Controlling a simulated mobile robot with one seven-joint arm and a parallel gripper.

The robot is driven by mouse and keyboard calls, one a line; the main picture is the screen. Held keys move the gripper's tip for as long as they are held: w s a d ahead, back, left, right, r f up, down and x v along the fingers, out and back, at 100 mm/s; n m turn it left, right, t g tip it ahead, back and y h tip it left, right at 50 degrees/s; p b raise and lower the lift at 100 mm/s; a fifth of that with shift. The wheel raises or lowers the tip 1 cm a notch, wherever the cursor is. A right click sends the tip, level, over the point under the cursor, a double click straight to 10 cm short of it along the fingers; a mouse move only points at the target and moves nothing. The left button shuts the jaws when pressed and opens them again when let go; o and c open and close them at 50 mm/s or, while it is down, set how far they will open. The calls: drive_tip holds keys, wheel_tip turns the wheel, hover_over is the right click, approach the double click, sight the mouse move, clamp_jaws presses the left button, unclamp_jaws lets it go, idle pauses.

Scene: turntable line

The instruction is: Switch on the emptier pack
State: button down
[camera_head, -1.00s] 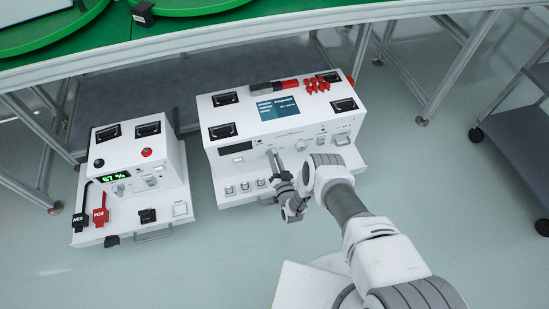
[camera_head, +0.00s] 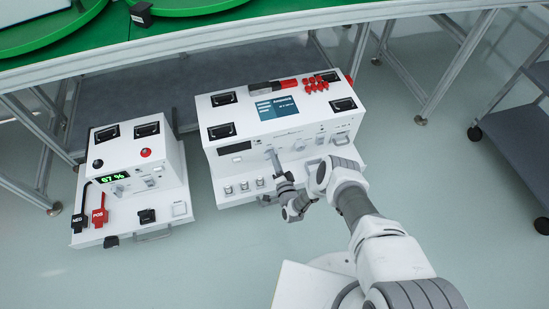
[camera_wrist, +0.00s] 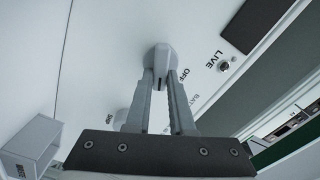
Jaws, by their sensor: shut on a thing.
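The smaller white pack (camera_head: 160,172) stands at the left, with a green display (camera_head: 114,177) reading 67 %. The larger white pack (camera_head: 228,173) stands in the middle, with a blue screen (camera_head: 277,107) whose text is too small to read. Its dark front display (camera_head: 235,148) shows no readable figure. My gripper (camera_head: 271,154) is at the larger pack's front face. In the wrist view my gripper (camera_wrist: 165,78) is shut on a grey rotary knob (camera_wrist: 160,58). Lettering beside the knob reads OFF and LIVE. The fingers hide part of the knob.
Black NEG (camera_head: 79,221) and red POS (camera_head: 99,217) connectors are on the smaller pack. Red caps (camera_head: 316,85) sit on the larger pack's top. A conveyor table with green turntables (camera_head: 40,30) is behind; a grey cart (camera_head: 515,125) stands right. Floor in front is clear.

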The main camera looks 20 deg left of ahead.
drive_tip(key=m, duration=0.4)
drive_tip(key=shift+w+f+m, duration=0.1)
drive_tip(key=shift+f+m, duration=0.1)
drive_tip(key=shift+m, duration=0.2)
idle(0.4)
drive_tip(key=c, duration=0.8)
unclamp_jaws()
